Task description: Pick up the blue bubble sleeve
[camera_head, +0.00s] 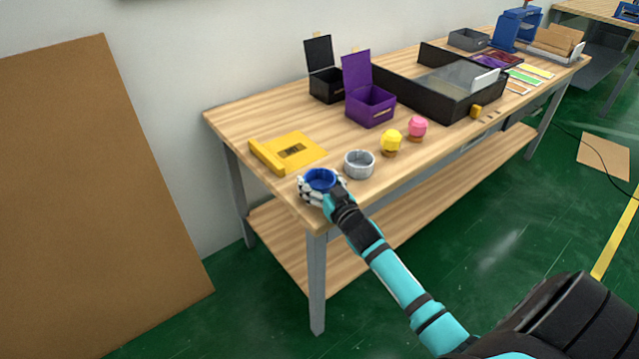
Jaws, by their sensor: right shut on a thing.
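The blue bubble sleeve (320,179) is a round, open-topped blue ring at the near left corner of the wooden table. My right gripper (324,189) is at the sleeve, with its arm reaching in from the lower right. It is shut on the sleeve, and pale grey finger parts show around it. The sleeve's lower side is hidden, and I cannot tell whether it touches the table. My left gripper is not in view.
A grey ring-shaped sleeve (359,164) stands just right of the blue one. A yellow holder (289,152) lies behind. Yellow (391,140) and pink (418,126) bottles stand further right. Open purple (370,108) and black (326,86) boxes stand behind them.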

